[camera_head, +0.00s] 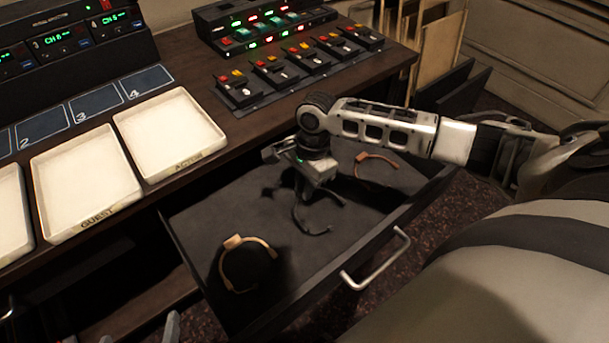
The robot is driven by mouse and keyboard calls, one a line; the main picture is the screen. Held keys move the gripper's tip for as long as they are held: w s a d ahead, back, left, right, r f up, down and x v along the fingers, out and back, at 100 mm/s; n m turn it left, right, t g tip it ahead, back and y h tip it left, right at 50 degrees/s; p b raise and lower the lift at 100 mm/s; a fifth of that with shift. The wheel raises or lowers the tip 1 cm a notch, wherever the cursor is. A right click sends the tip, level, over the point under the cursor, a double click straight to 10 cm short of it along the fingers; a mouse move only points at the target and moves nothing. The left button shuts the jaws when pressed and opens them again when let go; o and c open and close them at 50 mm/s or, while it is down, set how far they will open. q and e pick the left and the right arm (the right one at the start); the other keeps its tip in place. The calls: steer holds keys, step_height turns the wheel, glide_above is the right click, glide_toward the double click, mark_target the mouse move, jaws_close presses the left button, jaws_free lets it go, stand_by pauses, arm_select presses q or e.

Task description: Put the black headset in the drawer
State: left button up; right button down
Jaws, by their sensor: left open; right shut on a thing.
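The black headset (298,212) is in the open drawer (205,205), just above or touching its dark floor; the exact gap cannot be told. My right gripper (318,180) reaches down into the drawer from the right and is shut on the headset, hiding its upper part. My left gripper (139,335) shows only as grey fingertips at the bottom edge, left of the drawer. It is open and apart from the headset.
A tan-banded headset (236,242) lies at the drawer's front left, an orange-brown one (376,158) at its far right. The drawer's handle (376,262) faces front right.

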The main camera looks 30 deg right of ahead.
stand_by(0.7)
steer(key=shift+p, duration=0.75)
steer(key=shift+f, duration=0.15)
steer(key=shift+f, duration=0.55)
stand_by(0.6)
steer(key=c, duration=0.9)
jaws_free()
